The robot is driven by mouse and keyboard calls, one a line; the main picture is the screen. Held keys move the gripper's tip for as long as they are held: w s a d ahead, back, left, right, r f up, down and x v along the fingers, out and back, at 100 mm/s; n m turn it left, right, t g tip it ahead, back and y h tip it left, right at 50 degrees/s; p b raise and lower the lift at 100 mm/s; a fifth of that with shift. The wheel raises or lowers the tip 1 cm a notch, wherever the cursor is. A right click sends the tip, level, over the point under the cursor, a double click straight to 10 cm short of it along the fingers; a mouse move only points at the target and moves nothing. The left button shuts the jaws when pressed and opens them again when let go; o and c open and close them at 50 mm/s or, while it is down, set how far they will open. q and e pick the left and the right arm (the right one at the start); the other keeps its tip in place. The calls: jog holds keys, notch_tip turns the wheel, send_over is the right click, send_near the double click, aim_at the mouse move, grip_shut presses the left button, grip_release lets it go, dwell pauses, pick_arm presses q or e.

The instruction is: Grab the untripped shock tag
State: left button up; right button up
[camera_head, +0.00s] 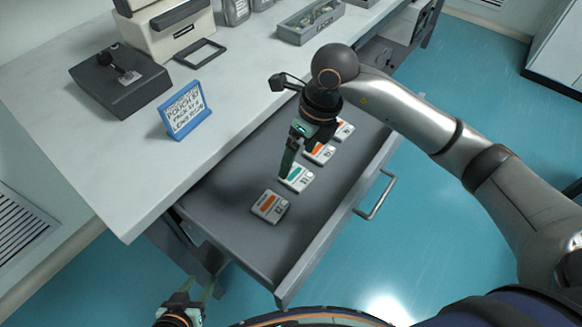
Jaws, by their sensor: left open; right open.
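Several white shock tags lie in a row in the open grey drawer. One tag (299,178) has a green window; the others show orange. An orange tag (270,207) lies nearer the front, and two more orange tags (320,153) (344,131) lie farther back. My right gripper (286,171) points down at the left edge of the green-window tag, with its fingers partly overlapping it in view. It is open; whether it touches the tag cannot be told. My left gripper (204,287) is open and empty, low beside the drawer's left front corner.
The drawer (243,234) has raised walls and a front handle (376,196). On the white table (120,165) stand a blue-framed sign (186,110), a dark box (120,82), a black frame (200,53) and a grey bin (311,22). Blue floor lies clear on the right.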

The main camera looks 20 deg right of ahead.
jog(key=w+d+h, duration=0.1)
jog(key=w+d, duration=0.1)
send_over(297, 176)
jog(key=s+d, duration=0.1)
jog(key=f, duration=0.5)
jog(key=shift+s+f+b, duration=0.2)
jog(key=shift+b, duration=0.1)
jog(key=shift+t, duration=0.3)
jog(key=f, duration=0.4)
jog(key=w+a+f, duration=0.1)
jog(key=f, duration=0.1)
jog(key=shift+w+f, duration=0.1)
jog(key=shift+f, duration=0.05)
jog(key=c, duration=1.2)
